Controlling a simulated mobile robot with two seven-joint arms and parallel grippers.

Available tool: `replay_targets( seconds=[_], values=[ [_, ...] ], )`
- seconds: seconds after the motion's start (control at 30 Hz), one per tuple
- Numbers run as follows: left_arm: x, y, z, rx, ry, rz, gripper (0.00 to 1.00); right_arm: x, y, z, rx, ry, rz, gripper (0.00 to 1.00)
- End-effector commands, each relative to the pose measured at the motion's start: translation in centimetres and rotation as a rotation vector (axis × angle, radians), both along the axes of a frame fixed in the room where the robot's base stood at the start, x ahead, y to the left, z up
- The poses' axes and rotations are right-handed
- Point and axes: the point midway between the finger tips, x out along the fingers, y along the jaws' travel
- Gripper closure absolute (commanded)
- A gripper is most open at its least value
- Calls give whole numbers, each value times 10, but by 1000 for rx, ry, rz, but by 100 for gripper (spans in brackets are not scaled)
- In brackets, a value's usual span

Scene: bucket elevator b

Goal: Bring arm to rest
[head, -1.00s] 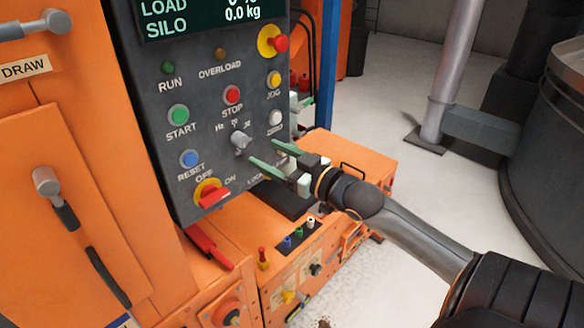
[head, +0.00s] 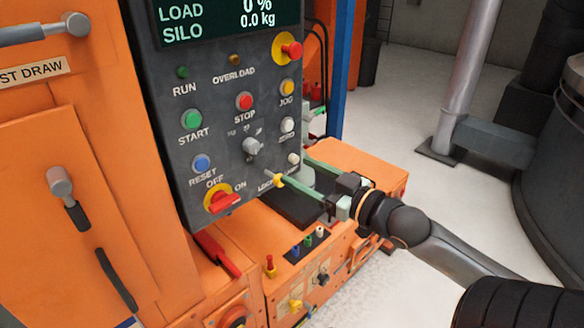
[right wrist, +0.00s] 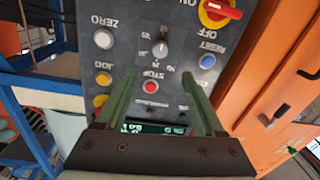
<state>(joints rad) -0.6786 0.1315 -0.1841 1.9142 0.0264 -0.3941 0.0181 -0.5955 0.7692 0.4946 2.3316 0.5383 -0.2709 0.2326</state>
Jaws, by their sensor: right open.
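My right gripper (head: 291,171) is open, with two green fingers apart and nothing between them. It is in front of the lower right edge of the dark control panel (head: 222,135), and I cannot tell whether a fingertip touches it. A small yellow piece (head: 270,178) shows by the near fingertip, next to the partly hidden LOCAL lettering. The grey selector knob (head: 251,147) is left of the fingers. In the right wrist view my open gripper (right wrist: 162,78) has the upside-down panel (right wrist: 181,50) beyond its fingers. My left gripper is not in view.
The red OFF/ON switch (head: 223,202) is low on the panel. An orange cabinet with handles (head: 65,190) stands left, and a low orange unit (head: 350,165) lies behind my gripper. A blue post (head: 345,70) stands behind the panel. Pale floor (head: 400,110) is open to the right.

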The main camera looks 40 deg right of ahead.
Motion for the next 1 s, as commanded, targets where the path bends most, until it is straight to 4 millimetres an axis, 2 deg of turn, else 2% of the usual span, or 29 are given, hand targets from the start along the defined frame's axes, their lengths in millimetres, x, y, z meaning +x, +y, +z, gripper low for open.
replay_targets(
  seconds=[0.27,0.37,0.47,0.57,0.6,0.63,0.7,0.8,0.9,1.0],
  values=[
    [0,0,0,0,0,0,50,0,-1,-3,1,5,-3,30],
    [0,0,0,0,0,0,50,-1,-3,-25,11,43,-23,30],
    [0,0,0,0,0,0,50,-7,-6,-76,25,132,-62,30],
    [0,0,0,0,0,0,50,-22,3,-146,40,258,-98,30],
    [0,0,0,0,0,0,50,-31,11,-176,46,313,-106,30],
    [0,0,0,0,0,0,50,-38,19,-197,49,353,-109,30],
    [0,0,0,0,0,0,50,-56,41,-243,54,443,-107,30],
    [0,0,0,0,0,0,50,-84,82,-299,59,562,-86,30],
    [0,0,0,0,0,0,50,-109,125,-337,61,654,-49,30],
    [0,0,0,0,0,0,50,-129,161,-361,60,717,-12,30]
  ],
)
